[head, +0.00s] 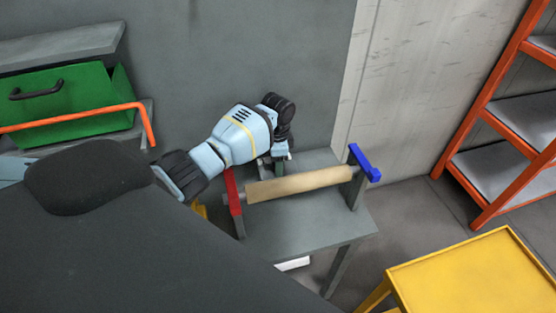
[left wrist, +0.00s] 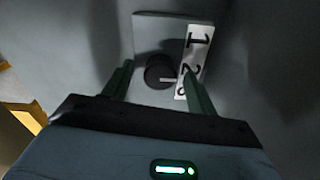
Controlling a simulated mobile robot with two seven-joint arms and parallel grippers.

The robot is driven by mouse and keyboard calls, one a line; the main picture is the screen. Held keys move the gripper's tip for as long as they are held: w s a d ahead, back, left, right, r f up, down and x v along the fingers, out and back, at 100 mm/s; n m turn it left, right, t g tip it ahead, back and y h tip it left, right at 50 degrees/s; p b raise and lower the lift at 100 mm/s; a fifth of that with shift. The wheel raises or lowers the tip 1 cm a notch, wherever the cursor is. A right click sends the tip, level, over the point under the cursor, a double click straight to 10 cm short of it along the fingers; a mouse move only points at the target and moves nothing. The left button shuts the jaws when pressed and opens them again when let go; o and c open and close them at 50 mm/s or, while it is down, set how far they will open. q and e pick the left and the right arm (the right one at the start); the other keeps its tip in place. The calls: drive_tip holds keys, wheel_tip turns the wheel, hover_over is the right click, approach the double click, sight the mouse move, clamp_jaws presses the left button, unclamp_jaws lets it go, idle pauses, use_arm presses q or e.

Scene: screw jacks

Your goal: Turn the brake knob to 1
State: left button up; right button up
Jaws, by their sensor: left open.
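The brake knob (left wrist: 153,70) is a round black knob on a grey plate (left wrist: 150,35), seen in the left wrist view. Its white pointer mark points right, toward the lower part of a white label strip (left wrist: 201,45). The strip reads 1 at the top and 2 below it; a lower figure is partly hidden by a finger. My left gripper (left wrist: 157,72) is open, with one green finger on each side of the knob; I cannot tell whether they touch it. In the head view my left gripper (head: 279,166) is low over the grey bench, and the knob cannot be made out.
A grey bench (head: 300,233) carries a wooden roller (head: 298,184) between a red bracket (head: 233,192) and a blue one (head: 364,163). A green box (head: 70,105) and orange bar stand left. A yellow table (head: 470,275) and orange shelf rack (head: 478,140) stand right.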

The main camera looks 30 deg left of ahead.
use_arm(q)
drive_tip(key=c, duration=1)
drive_tip(key=shift+d+r+n+p, duration=0.15)
drive_tip(key=shift+n+p, duration=0.1)
drive_tip(key=shift+n, duration=0.25)
drive_tip(key=shift+a+r+n+p, duration=0.1)
drive_tip(key=shift+n+p, duration=0.15)
drive_tip(key=shift+n, duration=0.25)
drive_tip(key=shift+n+p, duration=0.3)
drive_tip(key=shift+n, duration=0.5)
drive_tip(key=shift+n+p, duration=0.35)
drive_tip(key=shift+n, duration=0.85)
drive_tip(key=shift+f+n, duration=0.2)
drive_tip(key=shift+n, duration=0.9)
use_arm(e)
drive_tip(key=shift+t, duration=0.5)
drive_tip(key=shift+w+d+r, duration=0.15)
drive_tip(key=shift+w+r, duration=0.6)
drive_tip(key=shift+r, duration=0.15)
drive_tip(key=shift+w+d+r, duration=0.15)
drive_tip(key=shift+w+r, duration=0.55)
drive_tip(key=shift+r, duration=0.15)
drive_tip(key=shift+w+r, duration=0.1)
drive_tip(key=shift+r, duration=0.05)
use_arm(q)
drive_tip(key=o, duration=1)
use_arm(e)
drive_tip(key=shift+a+r, duration=0.1)
